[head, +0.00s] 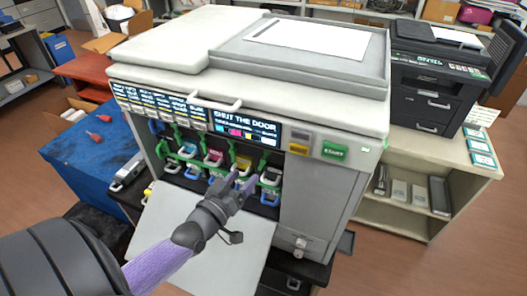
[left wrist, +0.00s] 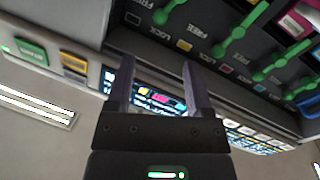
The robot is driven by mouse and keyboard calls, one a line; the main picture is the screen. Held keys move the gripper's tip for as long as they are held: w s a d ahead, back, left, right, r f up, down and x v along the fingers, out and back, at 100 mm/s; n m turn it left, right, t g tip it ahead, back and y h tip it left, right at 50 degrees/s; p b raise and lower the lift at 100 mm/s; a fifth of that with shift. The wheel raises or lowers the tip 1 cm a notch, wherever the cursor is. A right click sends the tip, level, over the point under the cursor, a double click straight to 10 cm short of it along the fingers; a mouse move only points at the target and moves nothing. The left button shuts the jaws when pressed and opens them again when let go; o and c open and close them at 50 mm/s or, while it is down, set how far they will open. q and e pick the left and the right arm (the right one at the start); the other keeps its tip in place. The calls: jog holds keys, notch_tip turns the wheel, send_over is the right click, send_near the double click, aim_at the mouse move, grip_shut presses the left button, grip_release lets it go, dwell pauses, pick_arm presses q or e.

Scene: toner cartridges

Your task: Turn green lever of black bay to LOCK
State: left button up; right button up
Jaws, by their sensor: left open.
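The black bay is the rightmost bay of the printer in the head view, with a black cartridge (head: 271,178) in it. Its green lever (head: 262,161) stands above the cartridge. In the left wrist view, which looks upside down, the leftmost green lever (left wrist: 168,11) shows at the top edge, partly cut off, near FREE and LOCK lettering; I cannot tell its exact setting. My left gripper (head: 244,182) is open and empty, in front of the yellow and black bays. Its two fingers (left wrist: 155,75) show apart in the wrist view, touching no lever. My right gripper is not in view.
The printer's front door (head: 205,240) hangs open below the bays. Its display (head: 243,127) reads SHUT THE DOOR. A green START button (head: 335,150) sits to the right. Cyan, magenta and yellow bays with green levers lie left of black. A blue table (head: 85,150) stands left.

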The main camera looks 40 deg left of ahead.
aim_at(266, 154)
pick_arm(q)
jog(key=w, duration=0.4)
jog(key=w+b, duration=0.1)
jog(key=w, duration=0.3)
jog(key=shift+w+a+f+b, duration=0.2)
jog(key=shift+w+b, duration=0.1)
jog(key=shift+w, duration=0.1)
jog(key=shift+w+r, duration=0.1)
jog(key=shift+w, duration=0.3)
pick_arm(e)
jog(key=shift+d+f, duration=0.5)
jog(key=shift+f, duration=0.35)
